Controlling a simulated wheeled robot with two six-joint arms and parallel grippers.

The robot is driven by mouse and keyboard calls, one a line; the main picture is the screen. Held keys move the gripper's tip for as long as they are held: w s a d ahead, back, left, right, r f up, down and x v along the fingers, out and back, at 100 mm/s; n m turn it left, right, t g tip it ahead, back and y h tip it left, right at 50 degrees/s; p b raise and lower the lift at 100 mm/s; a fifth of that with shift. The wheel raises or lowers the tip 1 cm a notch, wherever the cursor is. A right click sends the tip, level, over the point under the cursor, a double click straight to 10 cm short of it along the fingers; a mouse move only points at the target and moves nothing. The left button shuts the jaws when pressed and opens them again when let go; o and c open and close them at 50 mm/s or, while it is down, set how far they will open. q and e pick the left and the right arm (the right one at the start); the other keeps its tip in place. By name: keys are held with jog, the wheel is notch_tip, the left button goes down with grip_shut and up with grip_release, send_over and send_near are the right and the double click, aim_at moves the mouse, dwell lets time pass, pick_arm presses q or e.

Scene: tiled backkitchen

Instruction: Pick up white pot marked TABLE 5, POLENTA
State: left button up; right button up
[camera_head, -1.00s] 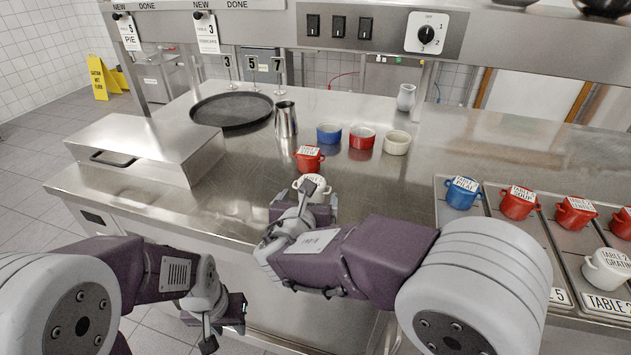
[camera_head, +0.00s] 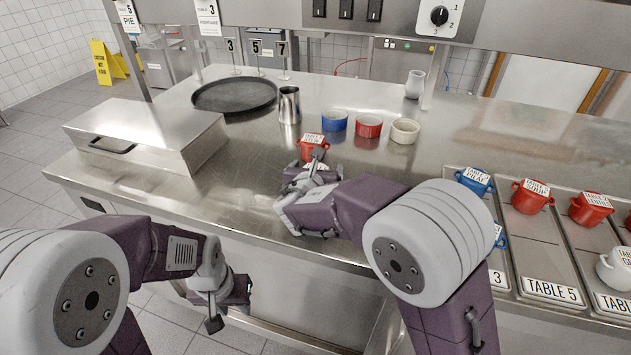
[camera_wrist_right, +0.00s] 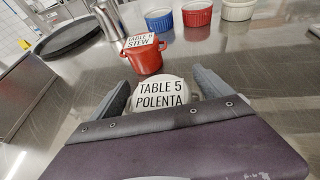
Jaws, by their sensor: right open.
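The white pot marked TABLE 5 POLENTA (camera_wrist_right: 161,95) shows in the right wrist view, between the two fingers of my open right gripper (camera_wrist_right: 163,86). Its lower part is hidden behind the gripper body. In the head view my right gripper (camera_head: 311,178) is low over the counter and hides most or all of this pot. I cannot tell whether the fingers touch it. My left gripper (camera_head: 228,302) hangs in front of the counter's front edge, away from the pot; its jaws are unclear.
A steel box (camera_head: 150,135) is at left; labelled trays (camera_head: 553,292) with several pots are at right.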

jog(key=shift+w+f, duration=0.2)
jog(key=shift+w, duration=0.15)
jog(key=shift+s+r, duration=0.1)
jog(key=c, duration=1.8)
jog(key=shift+r+p, duration=0.3)
jog(key=shift+r, duration=0.3)
notch_tip(320, 180, up, 3)
jog(key=shift+p, duration=0.65)
jog(key=s+d+r, duration=0.4)
jog(key=d+r, duration=0.2)
jog(key=d, duration=0.4)
jog(key=shift+s+d+r+p, duration=0.3)
jog(key=shift+d+r+p, duration=0.1)
jog(key=shift+p, duration=0.05)
